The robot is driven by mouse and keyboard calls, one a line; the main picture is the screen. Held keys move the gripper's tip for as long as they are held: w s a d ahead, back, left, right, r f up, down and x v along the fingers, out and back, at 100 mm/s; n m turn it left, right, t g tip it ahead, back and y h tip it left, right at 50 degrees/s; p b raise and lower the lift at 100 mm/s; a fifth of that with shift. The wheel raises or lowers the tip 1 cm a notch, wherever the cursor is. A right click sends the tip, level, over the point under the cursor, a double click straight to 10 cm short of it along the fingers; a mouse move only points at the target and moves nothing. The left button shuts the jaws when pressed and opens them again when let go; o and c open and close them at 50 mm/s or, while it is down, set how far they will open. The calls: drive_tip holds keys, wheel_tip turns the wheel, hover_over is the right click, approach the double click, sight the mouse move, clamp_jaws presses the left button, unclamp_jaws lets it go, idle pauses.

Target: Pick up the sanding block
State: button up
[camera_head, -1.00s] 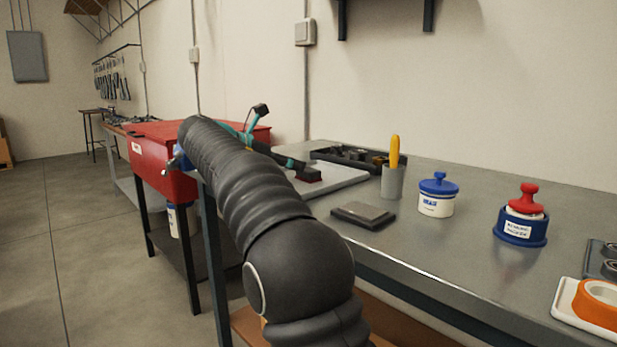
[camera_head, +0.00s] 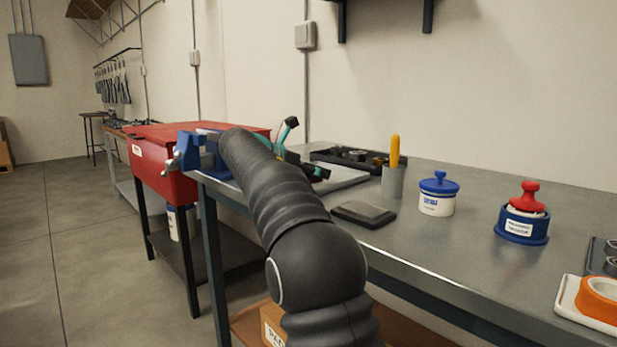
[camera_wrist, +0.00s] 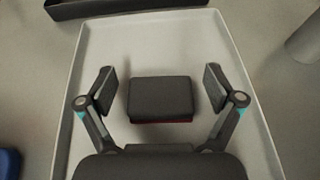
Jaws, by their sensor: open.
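The sanding block (camera_wrist: 160,98), a dark block with a thin red lower edge, lies on a light grey tray (camera_wrist: 160,45) in the wrist view. My gripper (camera_wrist: 160,88) is open, with one finger to the left and one to the right of the block. A gap shows on each side, and neither finger appears to touch it. How far the fingertips are above the tray is hard to tell. In the head view, my gripper (camera_head: 302,160) is over the tray (camera_head: 348,180), partly behind my arm, and the block is not clearly visible.
A blue vise (camera_head: 190,150) stands at the bench's left end. A dark flat pad (camera_head: 363,214), a grey cup (camera_head: 393,182) with a yellow handle, a blue-lidded jar (camera_head: 438,196) and a red-topped blue container (camera_head: 523,214) stand to the right. A dark organiser (camera_head: 350,157) lies behind.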

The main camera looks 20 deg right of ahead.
drive_tip(key=c, duration=1.2)
drive_tip(key=shift+c, duration=0.2)
